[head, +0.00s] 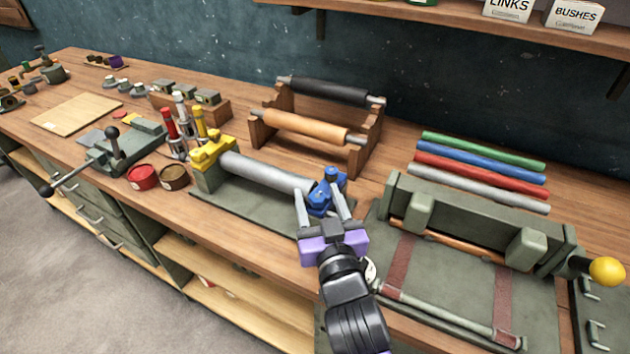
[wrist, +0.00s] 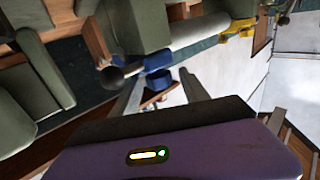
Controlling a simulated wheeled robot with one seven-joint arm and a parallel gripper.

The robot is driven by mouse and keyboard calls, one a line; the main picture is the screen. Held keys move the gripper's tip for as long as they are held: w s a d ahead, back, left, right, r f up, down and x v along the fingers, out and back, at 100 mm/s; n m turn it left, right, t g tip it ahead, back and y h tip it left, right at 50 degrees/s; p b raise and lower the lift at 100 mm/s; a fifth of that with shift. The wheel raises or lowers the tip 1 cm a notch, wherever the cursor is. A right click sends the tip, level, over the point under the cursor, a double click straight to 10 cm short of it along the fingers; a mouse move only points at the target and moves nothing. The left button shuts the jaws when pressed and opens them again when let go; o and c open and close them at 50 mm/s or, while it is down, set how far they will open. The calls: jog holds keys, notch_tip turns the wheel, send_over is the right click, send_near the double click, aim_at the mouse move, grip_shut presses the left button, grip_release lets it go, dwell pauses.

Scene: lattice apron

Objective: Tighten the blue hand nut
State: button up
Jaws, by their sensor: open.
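The blue hand nut (head: 327,186) is at the right end of a grey roller (head: 268,172) in the head view. In the wrist view blue parts of it (wrist: 158,60) show just beyond and between my fingertips. My gripper (head: 322,207) is open, with one finger on each side of the blue part's near face in the head view. I cannot tell whether either finger touches it. In the wrist view my gripper (wrist: 160,82) shows both fingers spread with nothing held. A yellow clamp (head: 208,152) is at the roller's other end.
A green fixture (head: 480,215) with a yellow ball knob (head: 607,271) stands close on the right. Coloured rods (head: 480,160) lie behind it. A wooden rack (head: 318,130) with two rollers stands behind the nut. Red and brown tins (head: 143,177) are at the left.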

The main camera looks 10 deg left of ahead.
jog(key=shift+w+a, duration=0.1)
jog(key=shift+w, duration=0.25)
grip_shut()
